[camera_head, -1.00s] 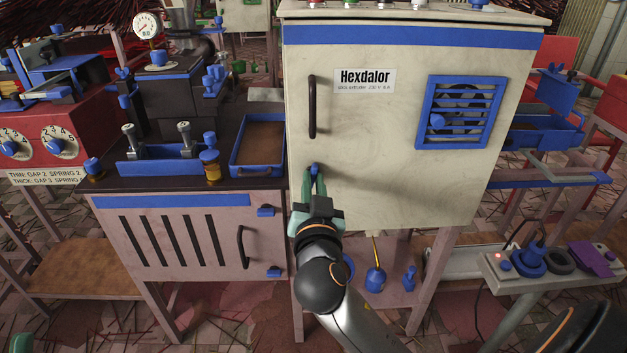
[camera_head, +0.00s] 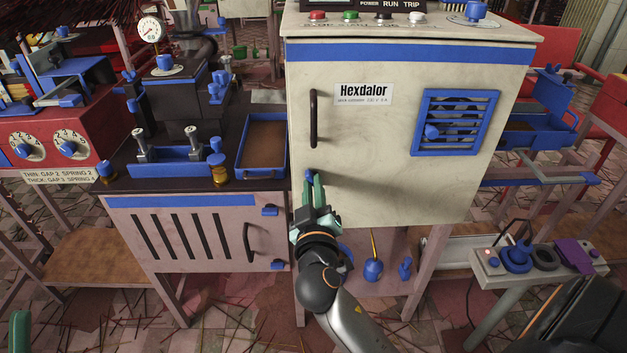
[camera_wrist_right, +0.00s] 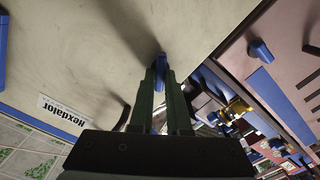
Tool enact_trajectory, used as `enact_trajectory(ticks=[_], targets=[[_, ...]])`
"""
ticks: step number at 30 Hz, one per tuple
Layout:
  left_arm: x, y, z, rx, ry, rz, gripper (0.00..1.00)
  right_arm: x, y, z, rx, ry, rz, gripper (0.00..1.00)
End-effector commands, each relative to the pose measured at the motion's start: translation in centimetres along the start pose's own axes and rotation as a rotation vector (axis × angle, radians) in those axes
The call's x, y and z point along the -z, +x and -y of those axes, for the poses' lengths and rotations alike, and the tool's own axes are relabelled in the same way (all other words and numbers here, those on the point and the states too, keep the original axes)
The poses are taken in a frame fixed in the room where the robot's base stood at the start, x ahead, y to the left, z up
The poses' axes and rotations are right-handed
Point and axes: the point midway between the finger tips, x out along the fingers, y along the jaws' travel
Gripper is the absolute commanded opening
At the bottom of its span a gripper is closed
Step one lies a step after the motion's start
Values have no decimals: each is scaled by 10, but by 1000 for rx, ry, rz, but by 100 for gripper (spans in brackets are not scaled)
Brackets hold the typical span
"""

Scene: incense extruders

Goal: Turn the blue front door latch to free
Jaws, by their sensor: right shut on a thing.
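The pale cabinet door (camera_head: 400,150) labelled Hexdalor is closed. Its small blue front latch (camera_head: 309,174) sits low on the left side, below the dark handle. My right gripper (camera_head: 312,188) reaches up from below, its green fingers shut on the latch. The right wrist view shows blue latch (camera_wrist_right: 160,70) between the two fingertips; the fingers hide part of it, so its exact angle is hard to tell. Part of my left gripper (camera_head: 20,332) shows as a green piece at the lower left edge; its opening cannot be seen.
The dark vertical door handle (camera_head: 313,118) is just above my right fingers. A lower slotted cabinet (camera_head: 190,235) with its own blue latches (camera_head: 270,211) stands to the left. A blue-framed vent (camera_head: 458,122) is on the door's right. A control stand (camera_head: 540,262) is at the right.

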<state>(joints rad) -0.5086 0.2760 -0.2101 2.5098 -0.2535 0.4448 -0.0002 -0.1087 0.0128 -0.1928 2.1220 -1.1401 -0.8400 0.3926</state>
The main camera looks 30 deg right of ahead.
Motion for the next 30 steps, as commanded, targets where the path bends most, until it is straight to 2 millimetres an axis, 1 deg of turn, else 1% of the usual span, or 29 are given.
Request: enact_trajectory(ticks=[1,3,6,12,17,26,27,30], targets=[[3,3,2,2,2,0,50,2,1,-2,-2,-26,-2,0],[2,4,4,7,3,6,50,2,1,-2,-2,-61,-2,0],[-21,0,3,14,-18,94,50,2,1,-2,-3,-99,-2,0],[-38,-4,1,17,-39,164,50,2,1,-1,-3,-142,-4,0],[-42,-5,0,17,-44,180,50,2,1,-1,-3,-152,-5,0],[-42,-5,0,17,-45,180,50,2,1,-1,-4,-151,-6,0],[-42,-5,0,17,-45,180,50,2,1,-1,-4,-151,-6,18],[-42,-5,0,17,-45,179,50,2,1,-1,-3,-151,-5,29]])
